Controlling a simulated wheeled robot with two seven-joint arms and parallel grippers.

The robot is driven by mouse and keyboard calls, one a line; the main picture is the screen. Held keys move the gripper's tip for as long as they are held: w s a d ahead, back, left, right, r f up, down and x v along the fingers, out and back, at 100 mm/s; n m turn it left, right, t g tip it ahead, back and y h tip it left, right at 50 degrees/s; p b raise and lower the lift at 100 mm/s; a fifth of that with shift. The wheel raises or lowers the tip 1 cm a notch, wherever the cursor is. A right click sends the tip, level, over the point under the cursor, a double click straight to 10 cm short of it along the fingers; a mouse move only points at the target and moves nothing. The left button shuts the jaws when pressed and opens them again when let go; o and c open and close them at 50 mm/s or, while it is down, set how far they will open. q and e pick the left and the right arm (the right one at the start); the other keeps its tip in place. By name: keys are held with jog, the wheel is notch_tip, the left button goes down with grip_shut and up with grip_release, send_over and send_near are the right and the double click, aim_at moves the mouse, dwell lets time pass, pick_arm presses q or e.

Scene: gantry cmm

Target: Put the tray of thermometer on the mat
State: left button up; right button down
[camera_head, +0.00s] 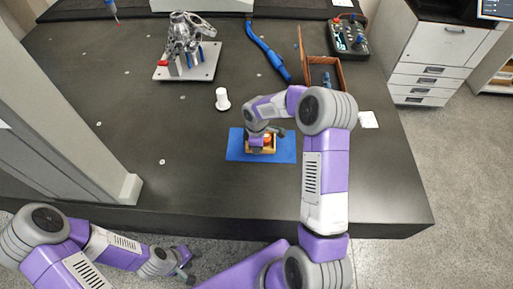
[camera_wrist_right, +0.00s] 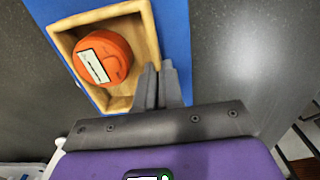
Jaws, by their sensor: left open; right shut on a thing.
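The blue mat (camera_head: 234,147) lies flat on the dark table, left of my right arm. A small wooden tray (camera_head: 262,151) with the orange round thermometer (camera_head: 267,141) in it is over the middle of the mat. In the right wrist view the tray (camera_wrist_right: 148,30) holds the thermometer (camera_wrist_right: 104,57), which has a white display, and the mat (camera_wrist_right: 176,35) shows beyond its edge. My right gripper (camera_wrist_right: 159,67) is shut on the tray's wall. I cannot tell whether the tray touches the mat. My left gripper (camera_head: 190,270) is open and empty, in front of the table.
A metal fixture on a plate (camera_head: 187,62), a blue arm-like tool (camera_head: 268,55), an open wooden box (camera_head: 325,72) and a control box (camera_head: 348,37) are further back. A grey column (camera_head: 60,110) rises at the left.

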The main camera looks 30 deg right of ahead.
jog(key=c, duration=1.3)
grip_release()
jog(key=shift+f, duration=0.1)
notch_tip(320, 180, up, 12)
jog(key=p, duration=0.3)
